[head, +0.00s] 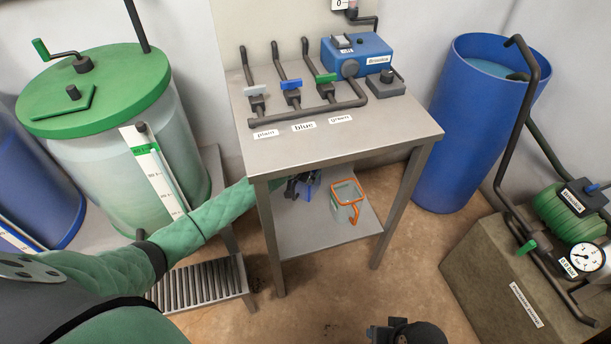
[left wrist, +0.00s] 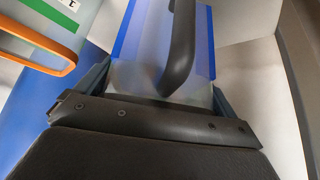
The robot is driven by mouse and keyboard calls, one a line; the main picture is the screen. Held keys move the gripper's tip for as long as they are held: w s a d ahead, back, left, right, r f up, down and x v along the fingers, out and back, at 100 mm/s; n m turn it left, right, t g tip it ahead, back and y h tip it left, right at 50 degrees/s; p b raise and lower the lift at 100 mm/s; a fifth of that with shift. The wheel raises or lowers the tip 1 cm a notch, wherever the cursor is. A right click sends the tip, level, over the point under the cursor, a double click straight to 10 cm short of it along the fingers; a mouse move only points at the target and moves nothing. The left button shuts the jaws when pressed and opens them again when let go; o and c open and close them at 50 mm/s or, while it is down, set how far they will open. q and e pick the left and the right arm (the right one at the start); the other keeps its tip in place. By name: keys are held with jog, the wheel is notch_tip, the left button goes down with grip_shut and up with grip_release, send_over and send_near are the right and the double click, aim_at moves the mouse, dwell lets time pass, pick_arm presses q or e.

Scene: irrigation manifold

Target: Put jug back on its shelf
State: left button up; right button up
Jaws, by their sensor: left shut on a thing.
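My left gripper (head: 302,185) reaches under the bench top, above its lower shelf (head: 328,236). It is shut on a clear jug with blue edges (head: 313,191). In the left wrist view the fingers grip both sides of this jug (left wrist: 134,45), and its dark handle (left wrist: 181,50) stands up in front. The bench edge and my gripper hide most of the jug in the head view, so I cannot tell whether it touches the shelf. An orange-rimmed jug (head: 346,205) stands on the shelf to its right. My right gripper (head: 405,332) is at the bottom edge, its jaws unclear.
The bench (head: 375,140) carries three valves and a blue dosing unit (head: 357,53). The bench's front legs (head: 269,240) flank the shelf. A green-lidded tank (head: 95,90) stands left, a blue barrel (head: 478,130) right. The floor in front is clear.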

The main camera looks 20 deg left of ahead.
aim_at(295, 182)
pick_arm(q)
jog(key=shift+f, duration=2.75)
pick_arm(e)
jog(key=shift+s+d+r, duration=0.2)
jog(key=shift+d+r, duration=0.15)
jog(key=shift+r, duration=0.1)
pick_arm(q)
jog(key=o, duration=1.7)
jog(key=shift+f, duration=0.2)
jog(key=shift+c, duration=0.2)
jog(key=shift+o, duration=0.2)
pick_arm(e)
jog(key=shift+f, duration=0.1)
pick_arm(q)
jog(key=shift+s+r, duration=0.1)
jog(key=shift+r, duration=0.1)
jog(key=v, duration=1)
jog(key=shift+s+r, duration=0.15)
jog(key=shift+r, duration=0.05)
jog(key=shift+s+a+r, duration=0.1)
jog(key=shift+s+r, duration=0.25)
jog(key=shift+r, duration=0.25)
pick_arm(e)
jog(key=shift+a+f, duration=0.25)
jog(key=shift+f, duration=0.2)
jog(key=shift+w+r, duration=0.1)
jog(key=shift+r, duration=0.1)
